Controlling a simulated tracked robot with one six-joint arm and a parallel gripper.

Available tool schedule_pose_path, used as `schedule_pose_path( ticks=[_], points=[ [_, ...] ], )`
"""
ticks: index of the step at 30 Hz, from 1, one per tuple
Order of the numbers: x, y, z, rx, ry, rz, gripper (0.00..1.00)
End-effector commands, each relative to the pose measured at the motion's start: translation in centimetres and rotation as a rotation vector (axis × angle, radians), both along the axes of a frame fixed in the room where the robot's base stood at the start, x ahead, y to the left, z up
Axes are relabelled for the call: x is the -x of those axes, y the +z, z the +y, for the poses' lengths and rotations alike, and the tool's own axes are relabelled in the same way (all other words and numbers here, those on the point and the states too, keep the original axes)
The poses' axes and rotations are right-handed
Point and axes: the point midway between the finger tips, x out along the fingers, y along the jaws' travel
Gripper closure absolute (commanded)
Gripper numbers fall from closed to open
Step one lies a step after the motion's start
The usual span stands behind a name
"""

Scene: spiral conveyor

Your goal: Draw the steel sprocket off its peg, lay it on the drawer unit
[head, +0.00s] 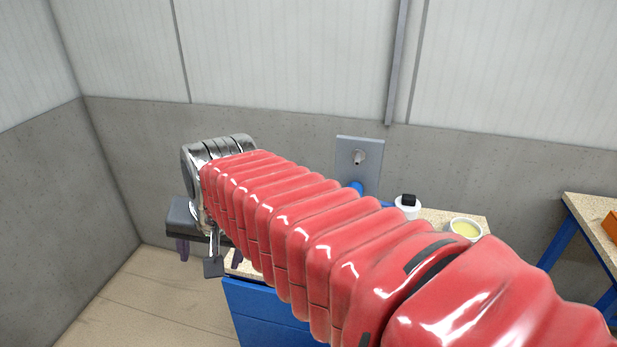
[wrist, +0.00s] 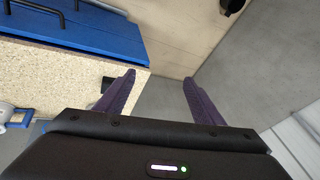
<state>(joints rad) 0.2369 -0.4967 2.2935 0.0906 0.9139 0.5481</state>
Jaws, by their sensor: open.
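I do not see the steel sprocket in either view. A grey wall plate (head: 371,148) carries a short metal peg (head: 358,157), which looks bare; my red arm covers the area below. The drawer unit (head: 262,312) is blue with a speckled top, largely behind my arm; in the wrist view its top (wrist: 60,88) is at the left. My gripper (head: 205,250) is at the left end of the unit in the head view. In the wrist view its purple fingers (wrist: 158,78) are spread apart with nothing between them.
A white container with a black cap (head: 408,206) and a bowl of yellow stuff (head: 466,229) stand on the top's right part. A small dark item (wrist: 107,82) is by the left finger. Another blue-legged bench (head: 570,235) is at the right. Floor (head: 130,305) at left is clear.

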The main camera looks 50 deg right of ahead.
Motion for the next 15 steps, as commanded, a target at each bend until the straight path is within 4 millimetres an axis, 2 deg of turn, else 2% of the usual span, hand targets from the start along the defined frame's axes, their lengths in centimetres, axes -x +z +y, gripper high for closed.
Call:
schedule_pose_path(
  ticks=[1, 6, 11, 15],
  points=[
    [-1.0, 0.1, -1.4, -0.043, -0.104, 0.007, 0.38],
    [-3.8, 0.4, -5.9, -0.202, -0.469, 0.011, 0.38],
    [-6.1, 0.2, -10.9, -0.349, -0.816, 0.009, 0.38],
    [-7.5, -0.3, -15.7, -0.478, -1.119, 0.002, 0.38]
  ],
)
